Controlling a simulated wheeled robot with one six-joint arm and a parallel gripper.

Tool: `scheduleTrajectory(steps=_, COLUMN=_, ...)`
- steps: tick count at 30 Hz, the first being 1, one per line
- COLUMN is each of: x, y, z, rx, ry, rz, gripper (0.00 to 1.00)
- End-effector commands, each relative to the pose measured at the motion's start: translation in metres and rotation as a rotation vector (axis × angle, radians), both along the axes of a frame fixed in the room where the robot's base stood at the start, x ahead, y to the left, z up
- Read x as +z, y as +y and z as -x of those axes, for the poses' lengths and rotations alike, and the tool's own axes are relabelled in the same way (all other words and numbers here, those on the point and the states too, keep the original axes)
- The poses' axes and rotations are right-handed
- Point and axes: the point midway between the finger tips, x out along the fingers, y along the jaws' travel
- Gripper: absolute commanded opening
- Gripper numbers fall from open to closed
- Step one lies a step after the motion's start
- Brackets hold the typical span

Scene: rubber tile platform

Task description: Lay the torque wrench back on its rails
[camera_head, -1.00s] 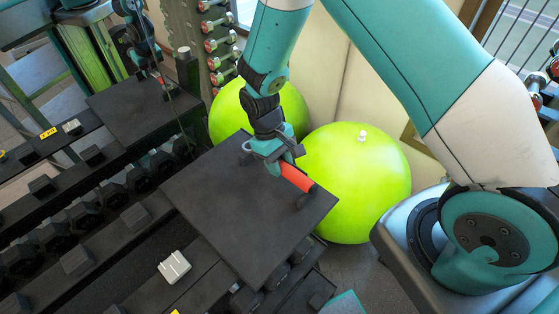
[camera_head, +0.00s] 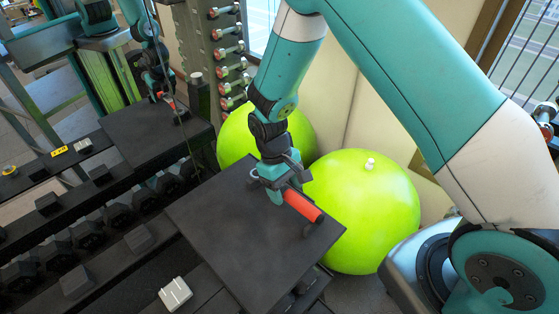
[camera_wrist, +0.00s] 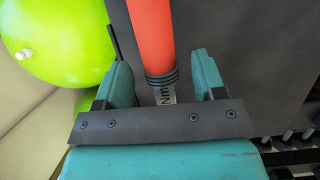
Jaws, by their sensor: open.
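The torque wrench has a red handle (camera_head: 303,206), with its end toward the lower right of the black platform (camera_head: 235,250). A dark block (camera_head: 311,230) shows under the handle's end and looks like a rail support. A grey ring (camera_head: 255,174), perhaps the wrench's head, shows behind my gripper. My gripper (camera_head: 277,193) is open over the wrench, low above the platform. In the wrist view, my gripper's teal fingers (camera_wrist: 162,82) stand on both sides of the wrench (camera_wrist: 153,35), with gaps beside its shaft. The rails under the gripper are hidden.
Two lime green balls (camera_head: 362,210) stand behind the platform's far edge. A dumbbell rack (camera_head: 75,235) runs along the left. A white block (camera_head: 175,293) lies at the lower left, off the platform. The platform's left part is clear.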

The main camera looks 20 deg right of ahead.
Motion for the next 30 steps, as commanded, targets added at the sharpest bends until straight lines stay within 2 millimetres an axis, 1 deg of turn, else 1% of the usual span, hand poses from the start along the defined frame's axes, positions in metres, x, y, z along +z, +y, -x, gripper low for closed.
scheduleTrajectory(steps=5, x=0.033, y=0.005, z=-0.013, rx=0.000, ry=-0.009, rz=-0.003, gripper=0.64)
scheduleTrajectory(steps=12, x=0.093, y=0.012, z=-0.031, rx=0.000, ry=-0.009, rz=-0.003, gripper=0.64)
scheduleTrajectory(steps=18, x=0.133, y=0.017, z=-0.042, rx=0.001, ry=-0.006, rz=-0.002, gripper=0.64)
scheduleTrajectory(steps=21, x=0.146, y=0.019, z=-0.046, rx=0.001, ry=-0.004, rz=-0.001, gripper=0.64)
scheduleTrajectory(steps=24, x=0.153, y=0.020, z=-0.047, rx=0.001, ry=-0.002, rz=-0.001, gripper=0.64)
scheduleTrajectory(steps=30, x=0.157, y=0.020, z=-0.048, rx=0.001, ry=-0.001, rz=-0.001, gripper=0.64)
